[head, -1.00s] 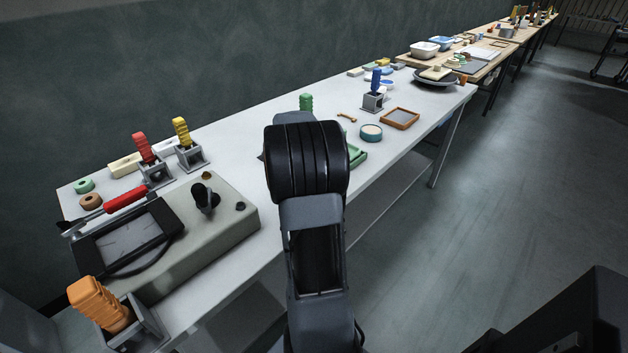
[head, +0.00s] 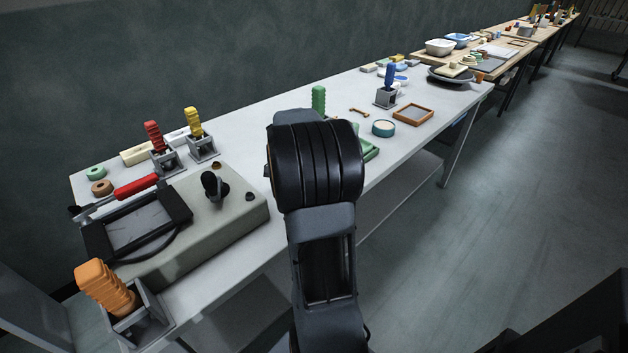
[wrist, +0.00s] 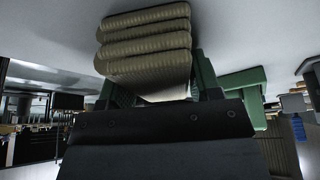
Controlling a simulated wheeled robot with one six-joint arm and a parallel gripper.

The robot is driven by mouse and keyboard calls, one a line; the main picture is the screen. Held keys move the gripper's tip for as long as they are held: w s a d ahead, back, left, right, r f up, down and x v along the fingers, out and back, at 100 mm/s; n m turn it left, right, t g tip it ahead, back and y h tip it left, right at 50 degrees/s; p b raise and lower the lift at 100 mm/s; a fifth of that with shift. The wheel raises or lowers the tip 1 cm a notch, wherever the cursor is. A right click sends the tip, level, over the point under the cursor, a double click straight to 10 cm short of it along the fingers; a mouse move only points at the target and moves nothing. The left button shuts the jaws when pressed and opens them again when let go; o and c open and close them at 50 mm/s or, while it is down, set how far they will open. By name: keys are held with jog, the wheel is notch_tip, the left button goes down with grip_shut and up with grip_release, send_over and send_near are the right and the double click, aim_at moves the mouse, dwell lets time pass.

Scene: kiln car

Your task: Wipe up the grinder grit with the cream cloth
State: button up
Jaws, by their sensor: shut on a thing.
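A cream, folded, ribbed cloth (wrist: 145,45) fills the upper middle of the wrist view. My gripper (wrist: 155,95) is shut on it, with the dark gripper body below it in the picture. The head view hides the cloth and jaws behind my black wrist (head: 315,163). The grinder is a pale grey-green box (head: 235,205) at the near left of the table, with a black-framed square plate (head: 138,228) on top. Faint pale marks show on the plate; I cannot tell whether they are grit.
A red-handled tool (head: 137,187) lies across the frame's back edge. An orange grip in a grey holder (head: 140,322) stands in front. Red (head: 153,136) and yellow (head: 193,122) grips stand behind. A green tray (head: 371,152) is partly hidden by my arm. The grey table (head: 262,107) has bare room at the back.

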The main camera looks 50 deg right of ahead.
jog(key=shift+w+a+b, duration=0.15)
jog(key=shift+a+b, duration=0.5)
jog(key=shift+a, duration=1.55)
jog(key=shift+d, duration=0.15)
jog(key=shift+d, duration=2.15)
jog(key=shift+d, duration=0.15)
jog(key=shift+s+d+p, duration=0.15)
jog(key=shift+d+p, duration=0.05)
jog(key=shift+d, duration=0.85)
jog(key=shift+s+d+p, duration=0.15)
jog(key=shift+d, duration=0.9)
jog(key=shift+f, duration=0.1)
jog(key=shift+w+a+b, duration=0.15)
jog(key=shift+a+b, duration=0.65)
jog(key=shift+a, duration=1.5)
